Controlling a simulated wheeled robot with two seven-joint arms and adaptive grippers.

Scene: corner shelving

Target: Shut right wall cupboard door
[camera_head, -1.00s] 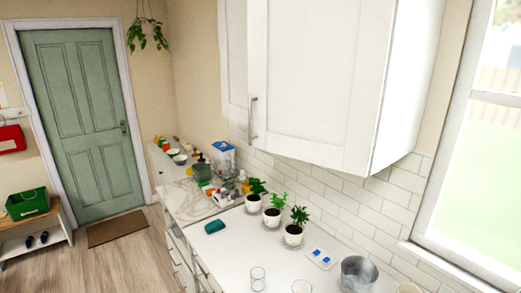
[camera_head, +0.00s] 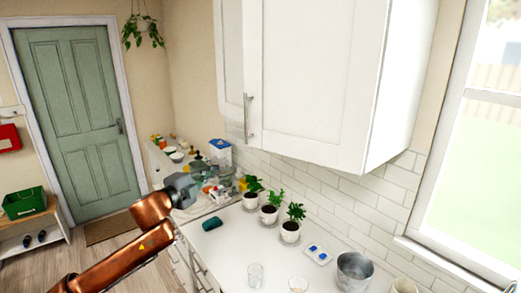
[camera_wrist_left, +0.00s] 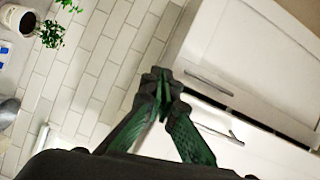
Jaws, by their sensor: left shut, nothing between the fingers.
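The white wall cupboard's right door (camera_head: 305,80) shows in the head view with a vertical metal handle (camera_head: 248,118) at its left edge. That edge stands slightly out from the left door (camera_head: 228,60). In the left wrist view a dark gap (camera_wrist_left: 262,124) runs between the two doors, with a handle on either side of it, so the right door looks ajar. My left gripper (camera_head: 190,183) is left of and below the cupboard, apart from it. In the left wrist view its green fingers (camera_wrist_left: 160,80) are together and empty. My right gripper is out of view.
Potted plants (camera_head: 270,212) stand on the white counter under the cupboard, with glasses (camera_head: 255,275), a metal bucket (camera_head: 354,271) and a blue-and-white tray (camera_head: 318,254). A window (camera_head: 470,160) is at the right. The space before the cupboard door looks clear.

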